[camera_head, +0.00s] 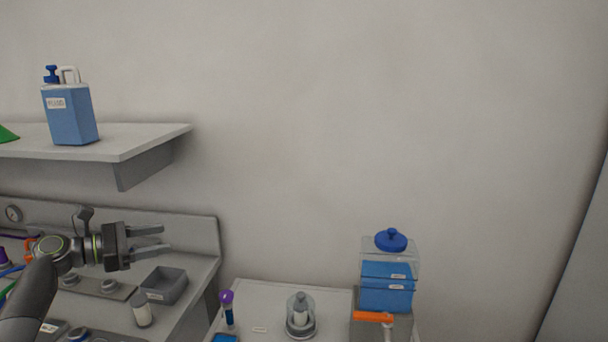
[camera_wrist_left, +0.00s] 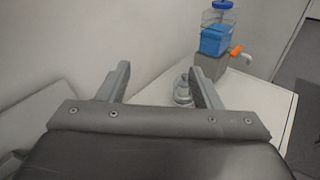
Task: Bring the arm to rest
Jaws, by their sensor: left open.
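My left gripper (camera_head: 150,240) is in the head view at the lower left, pointing right. Its two fingers are apart with nothing between them. It hovers above the grey bench, over the area of a small grey bin (camera_head: 165,284). In the left wrist view the open fingers (camera_wrist_left: 159,88) also show apart and empty, with the wall behind. My left arm comes in from the lower left corner. My right gripper is in neither view.
A shelf (camera_head: 140,141) with a blue jug (camera_head: 70,112) is above the arm. A white table (camera_head: 270,292) at the right holds a glass-domed item (camera_head: 300,315), a purple-capped tube (camera_head: 228,308) and a blue container (camera_head: 387,287) with an orange-handled tap (camera_head: 373,317).

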